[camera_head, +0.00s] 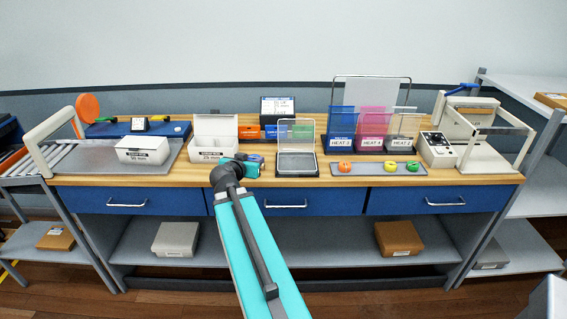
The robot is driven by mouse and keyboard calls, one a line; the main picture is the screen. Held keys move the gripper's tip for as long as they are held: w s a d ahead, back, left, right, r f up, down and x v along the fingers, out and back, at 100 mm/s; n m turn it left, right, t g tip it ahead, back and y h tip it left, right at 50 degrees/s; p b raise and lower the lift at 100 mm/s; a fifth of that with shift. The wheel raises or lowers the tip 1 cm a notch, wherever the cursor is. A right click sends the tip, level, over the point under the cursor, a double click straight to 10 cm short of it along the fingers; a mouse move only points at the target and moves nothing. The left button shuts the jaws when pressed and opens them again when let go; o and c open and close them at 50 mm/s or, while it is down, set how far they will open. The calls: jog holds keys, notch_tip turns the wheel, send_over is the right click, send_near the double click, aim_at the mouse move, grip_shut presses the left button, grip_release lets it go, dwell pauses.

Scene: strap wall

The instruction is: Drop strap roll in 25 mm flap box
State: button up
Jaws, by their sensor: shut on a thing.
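The white flap box labelled 25 mm (209,155) stands on the bench left of centre, its flap (216,124) raised and its top open. My gripper (251,163) is just right of this box, low over the bench. It is shut on a small purple-blue thing that looks like a strap roll (257,157), mostly hidden by the jaws. The held roll appears outside the box.
A second white box, labelled 50 mm (143,156), sits left on a metal plate. A clear-lidded tray (297,164) stands close right of my gripper. Coloured upright panels (371,130) and a white machine (438,148) fill the right side.

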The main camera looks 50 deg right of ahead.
jog(key=w+a+r+n+t+y, duration=0.2)
jog(key=w+a+r+n+y, duration=0.2)
jog(key=a, duration=1.1)
jog(key=w+a+r+n+t+y, duration=0.3)
jog(key=w+a, duration=0.6)
jog(key=a, duration=0.7)
jog(key=w+a+r+n+t+y, duration=0.2)
jog(key=w+a+r+n+y, duration=0.3)
jog(key=a, duration=1)
jog(key=shift+w+a+r+n+t, duration=0.4)
jog(key=shift+w+n, duration=0.1)
jog(key=shift+w, duration=0.3)
